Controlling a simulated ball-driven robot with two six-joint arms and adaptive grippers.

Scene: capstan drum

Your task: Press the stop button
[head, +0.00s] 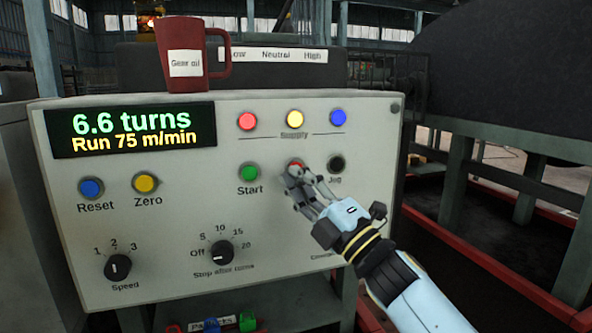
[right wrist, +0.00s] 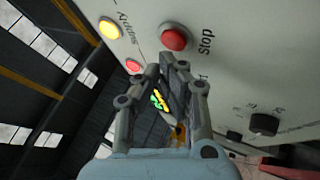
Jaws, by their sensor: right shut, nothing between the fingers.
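The red stop button (right wrist: 175,38) shows in the right wrist view with the word Stop beside it on the pale panel. In the head view only the upper part of the stop button (head: 296,162) shows, between Start and Jog. My right gripper (head: 298,176) is shut and empty, its fingertips in front of the button and hiding its lower part and label. In the right wrist view the fingertips (right wrist: 166,68) sit just below the button; whether they touch it I cannot tell. The display (head: 131,130) reads 6.6 turns, Run 75 m/min. My left gripper is not in view.
The green Start button (head: 249,173) is left of my gripper and the black Jog button (head: 337,163) right. Three supply lights, including a red one (head: 247,121), are above. Dials (head: 222,252) sit lower left. A red mug (head: 186,57) stands above the display.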

